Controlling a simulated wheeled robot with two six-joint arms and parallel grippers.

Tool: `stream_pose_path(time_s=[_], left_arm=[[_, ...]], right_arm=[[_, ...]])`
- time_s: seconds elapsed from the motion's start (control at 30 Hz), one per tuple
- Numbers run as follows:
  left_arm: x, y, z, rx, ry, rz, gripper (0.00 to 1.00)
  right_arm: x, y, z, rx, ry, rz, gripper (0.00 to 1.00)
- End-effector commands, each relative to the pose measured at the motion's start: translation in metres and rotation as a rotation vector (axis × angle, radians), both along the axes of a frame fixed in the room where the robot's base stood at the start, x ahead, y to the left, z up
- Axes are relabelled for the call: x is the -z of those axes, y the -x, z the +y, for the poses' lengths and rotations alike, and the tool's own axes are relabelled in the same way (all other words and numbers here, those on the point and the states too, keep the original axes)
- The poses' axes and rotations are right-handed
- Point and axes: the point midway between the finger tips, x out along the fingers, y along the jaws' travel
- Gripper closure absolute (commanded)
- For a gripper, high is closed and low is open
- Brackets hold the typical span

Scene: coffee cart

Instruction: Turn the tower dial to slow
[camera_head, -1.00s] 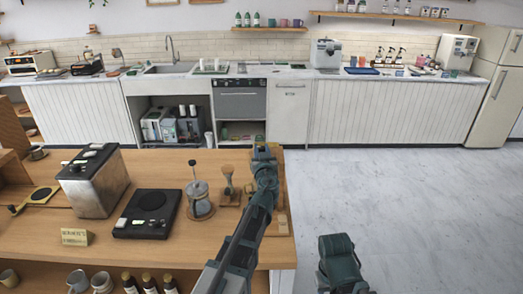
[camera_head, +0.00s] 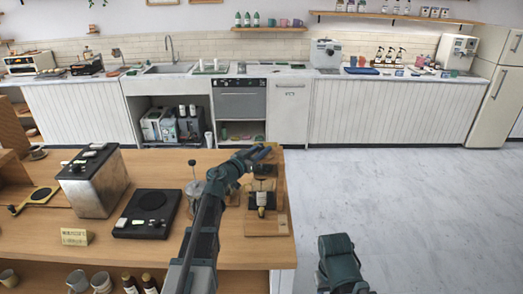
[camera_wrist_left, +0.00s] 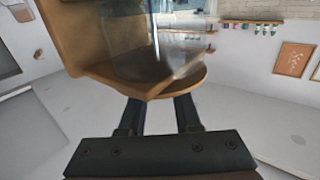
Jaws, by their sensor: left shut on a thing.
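The wooden coffee tower (camera_head: 280,222) stands at the right end of the cart, with a black-and-white part low on its base. My left gripper (camera_head: 265,151) is at the tower's top, at its far side, its arm reaching in from the lower left. In the left wrist view the tower's wooden frame (camera_wrist_left: 90,45) and a glass vessel (camera_wrist_left: 140,45) fill the upper middle. The fingers (camera_wrist_left: 158,113) are a little apart and run in behind the wood, closed on the dial. The dial itself and the fingertips are hidden, so its setting cannot be read.
A French press (camera_head: 193,188) stands just left of my left arm. A black scale (camera_head: 146,222), a metal box (camera_head: 95,185) and a small sign (camera_head: 75,237) are further left. Open floor (camera_head: 400,210) lies right of the cart.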

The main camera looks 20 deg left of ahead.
Motion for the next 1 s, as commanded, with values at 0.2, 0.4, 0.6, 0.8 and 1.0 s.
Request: stream_pose_path(time_s=[0.2,0.4,0.6,0.8,1.0], left_arm=[[0.0,-0.002,0.0019,0.116,0.0,0.0,1.0],[0.0,-0.0014,0.0008,0.179,0.0,0.0,1.0],[0.0,-0.0006,0.0003,0.204,0.0,0.0,1.0],[0.0,-0.0003,0.0,0.208,0.0,0.0,1.0],[-0.0001,-0.0004,-0.0001,0.208,0.0,0.0,0.66]], right_arm=[[0.0,0.0,0.0,0.0,0.0,0.0,0.5],[0.0,0.0,0.0,0.0,0.0,0.0,0.5],[0.0,0.0,0.0,0.0,0.0,0.0,0.5],[-0.0001,0.0,0.0,0.0,0.0,0.0,0.5],[-0.0001,0.0,0.0,0.0,0.0,0.0,0.5]])
